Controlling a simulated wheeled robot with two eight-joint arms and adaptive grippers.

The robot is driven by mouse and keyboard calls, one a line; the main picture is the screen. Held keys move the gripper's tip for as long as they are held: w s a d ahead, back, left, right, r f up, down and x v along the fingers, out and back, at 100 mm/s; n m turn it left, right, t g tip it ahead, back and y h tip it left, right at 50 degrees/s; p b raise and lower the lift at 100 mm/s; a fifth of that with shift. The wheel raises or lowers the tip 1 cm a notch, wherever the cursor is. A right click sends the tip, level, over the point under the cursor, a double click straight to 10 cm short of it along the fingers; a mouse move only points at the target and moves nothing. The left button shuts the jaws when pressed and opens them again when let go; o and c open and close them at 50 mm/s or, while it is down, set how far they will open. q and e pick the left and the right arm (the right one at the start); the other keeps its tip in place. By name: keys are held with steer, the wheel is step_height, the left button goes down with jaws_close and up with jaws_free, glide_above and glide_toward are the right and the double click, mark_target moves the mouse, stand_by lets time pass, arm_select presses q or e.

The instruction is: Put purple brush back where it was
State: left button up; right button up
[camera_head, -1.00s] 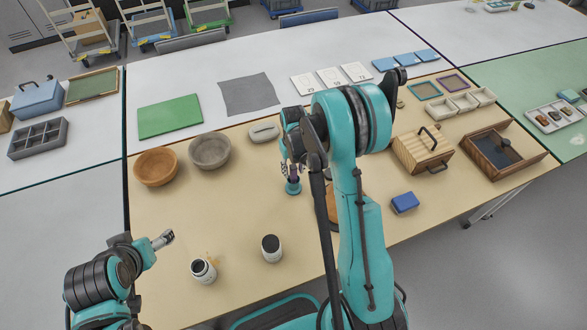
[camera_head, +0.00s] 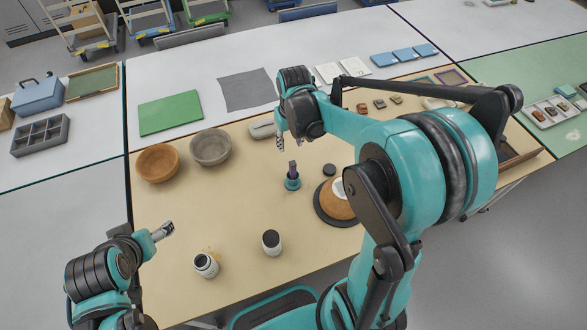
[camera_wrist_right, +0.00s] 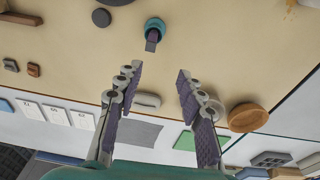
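The purple brush (camera_head: 292,168) stands upright in a small teal holder (camera_head: 292,184) on the tan mat, near the middle of the table. Both also show at the top of the right wrist view, brush (camera_wrist_right: 151,45) and holder (camera_wrist_right: 154,25). My right gripper (camera_head: 281,143) is above and behind the brush in the head view, apart from it. In the right wrist view its purple-padded fingers (camera_wrist_right: 158,75) are spread wide with nothing between them. My left gripper (camera_head: 164,232) is at the front left, far from the brush; its finger opening is too small to judge.
Two jars (camera_head: 271,242) (camera_head: 206,265) stand in front of the holder. A brown bowl (camera_head: 158,163) and a grey bowl (camera_head: 210,147) are at the left. An orange-brown sherd piece (camera_head: 338,199) rests on a dark disc to the right. My right arm hides much of the right side.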

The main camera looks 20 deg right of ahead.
steer(key=s+a+r+t, duration=0.2)
steer(key=s+a+r, duration=0.1)
steer(key=s, duration=0.4)
steer(key=s+a+r+t, duration=0.3)
steer(key=s, duration=0.5)
steer(key=shift+s+r+n+t, duration=0.25)
steer(key=shift+r+n+t, duration=0.05)
steer(key=shift+f, duration=0.1)
step_height(320, 180, down, 8)
steer(key=b, duration=0.8)
